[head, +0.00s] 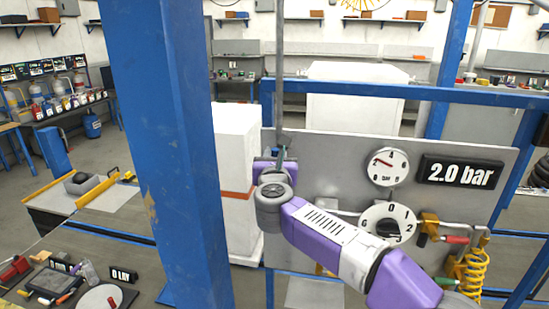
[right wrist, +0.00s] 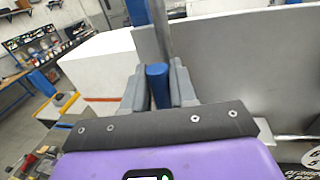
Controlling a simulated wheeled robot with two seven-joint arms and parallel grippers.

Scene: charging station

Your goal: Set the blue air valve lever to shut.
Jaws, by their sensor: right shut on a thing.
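The blue air valve lever (right wrist: 157,84) shows in the right wrist view as a blue bar between the two grey fingers of my right gripper (right wrist: 158,76). The fingers are shut on it. The lever lies roughly in line with the grey vertical pipe (right wrist: 161,28) behind it in that view. In the head view my right gripper (head: 281,150) is raised at the left edge of the grey panel, below the same pipe (head: 279,60); the lever cannot be made out there. The valve body is hidden. My left gripper is not in view.
The grey panel (head: 335,150) carries a round gauge (head: 388,167), a black "2.0 bar" sign (head: 460,171) and a numbered dial (head: 372,214). A yellow coiled hose (head: 473,268) hangs at right. A thick blue post (head: 165,150) stands left of my right arm.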

